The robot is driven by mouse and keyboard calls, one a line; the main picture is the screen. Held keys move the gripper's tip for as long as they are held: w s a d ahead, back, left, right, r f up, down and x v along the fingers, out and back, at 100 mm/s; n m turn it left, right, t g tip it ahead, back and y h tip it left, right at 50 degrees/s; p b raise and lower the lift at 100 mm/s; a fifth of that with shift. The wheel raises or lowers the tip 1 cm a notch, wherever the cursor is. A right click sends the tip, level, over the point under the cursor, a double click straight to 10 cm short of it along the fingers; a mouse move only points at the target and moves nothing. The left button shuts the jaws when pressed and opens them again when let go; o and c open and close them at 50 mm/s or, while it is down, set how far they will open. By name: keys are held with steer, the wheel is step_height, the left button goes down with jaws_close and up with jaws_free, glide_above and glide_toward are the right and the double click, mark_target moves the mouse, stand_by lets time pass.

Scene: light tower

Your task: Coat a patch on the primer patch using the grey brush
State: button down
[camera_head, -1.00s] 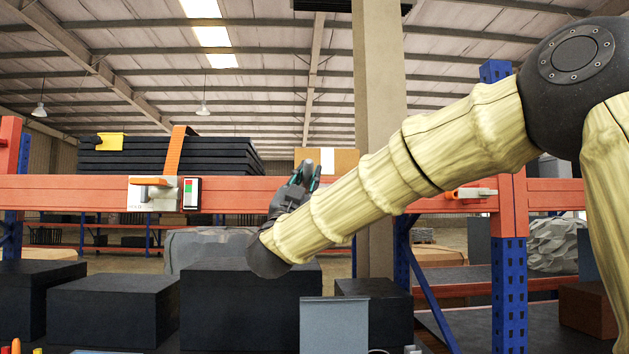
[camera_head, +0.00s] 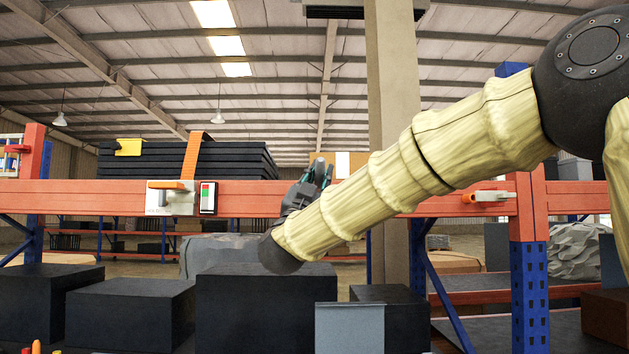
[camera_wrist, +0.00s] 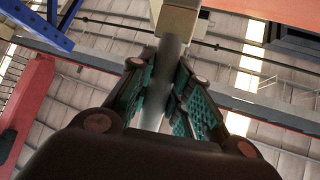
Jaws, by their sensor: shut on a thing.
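My gripper (camera_head: 318,174) is raised in front of the orange beam, fingers pointing up, in the middle of the head view. In the wrist view my gripper (camera_wrist: 167,75) has its green-padded fingers closed on both sides of a grey handle, which I take to be the grey brush (camera_wrist: 168,55). A beige block shows at the handle's top; I cannot tell whether it is the brush head or the pillar behind. In the head view the brush is too small to make out. I cannot identify the primer patch for certain in either view.
An orange beam (camera_head: 370,197) on blue posts crosses the scene, carrying a white plate with an orange handle (camera_head: 172,198) and a small red-green panel (camera_head: 208,198). Black boxes (camera_head: 266,315) and a grey panel (camera_head: 349,328) stand in front. A beige pillar (camera_head: 391,100) rises behind.

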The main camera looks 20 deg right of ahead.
steer(key=s+d+b, duration=0.2)
steer(key=d, duration=0.4)
steer(key=shift+d, duration=0.4)
stand_by(0.3)
steer(key=shift+d+b, duration=0.1)
steer(key=shift+b, duration=0.25)
steer(key=d, duration=0.1)
steer(key=s+d+b, duration=0.1)
steer(key=d, duration=0.1)
steer(key=shift+d, duration=0.2)
steer(key=shift+r, duration=0.1)
steer(key=s+a+p, duration=0.1)
steer(key=s+p, duration=0.4)
steer(key=p, duration=0.4)
steer(key=shift+s+a, duration=0.35)
steer(key=shift+s, duration=0.05)
steer(key=shift+s, duration=0.1)
stand_by(0.3)
